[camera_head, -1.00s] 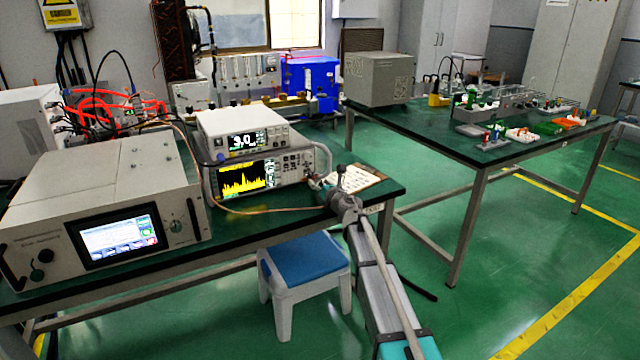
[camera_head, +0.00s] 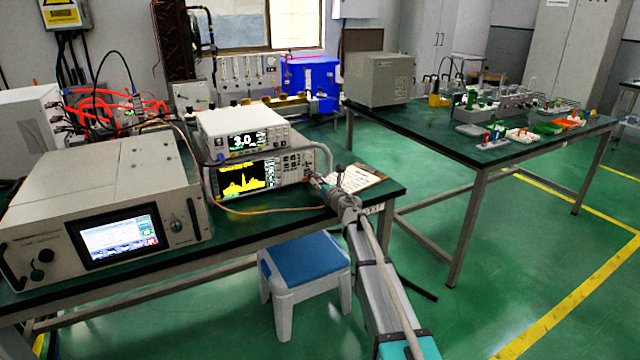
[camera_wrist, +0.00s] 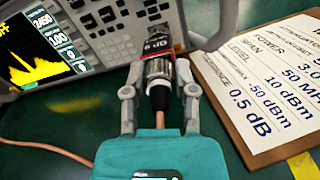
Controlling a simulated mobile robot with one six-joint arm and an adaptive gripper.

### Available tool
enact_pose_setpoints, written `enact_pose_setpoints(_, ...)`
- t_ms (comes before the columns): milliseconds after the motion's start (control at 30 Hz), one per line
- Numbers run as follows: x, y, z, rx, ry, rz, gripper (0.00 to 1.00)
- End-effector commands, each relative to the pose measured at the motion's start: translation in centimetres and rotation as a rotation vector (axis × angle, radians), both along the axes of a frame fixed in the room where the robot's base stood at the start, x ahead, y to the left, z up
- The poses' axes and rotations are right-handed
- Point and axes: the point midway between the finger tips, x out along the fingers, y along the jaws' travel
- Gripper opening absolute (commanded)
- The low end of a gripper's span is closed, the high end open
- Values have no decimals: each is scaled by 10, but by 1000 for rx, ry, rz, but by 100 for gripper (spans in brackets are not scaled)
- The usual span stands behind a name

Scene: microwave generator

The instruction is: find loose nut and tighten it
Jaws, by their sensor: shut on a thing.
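In the wrist view, my gripper (camera_wrist: 160,95) is shut on a metal connector nut (camera_wrist: 158,68). A finger presses on each side of it. The nut sits at the front of the spectrum analyzer (camera_wrist: 100,25), and a black sleeve and a copper-coloured cable (camera_wrist: 160,119) run back from it towards my wrist. In the head view my gripper (camera_head: 322,186) is at the lower right of the analyzer (camera_head: 245,180), whose screen shows a yellow trace. The nut is too small to make out there. How tight the nut is cannot be seen.
A clipboard with a printed sheet (camera_wrist: 265,75) lies right of my gripper. A white meter reading 3.0 (camera_head: 243,128) stands on the analyzer. A large generator with a touchscreen (camera_head: 105,190) stands at left. A blue-topped stool (camera_head: 303,258) is below the bench.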

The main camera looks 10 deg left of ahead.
Motion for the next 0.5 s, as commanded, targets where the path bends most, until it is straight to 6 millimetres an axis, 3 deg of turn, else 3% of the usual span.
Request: enact_pose_setpoints(500, 2, -1, 0, 145, 97, -8, 0)
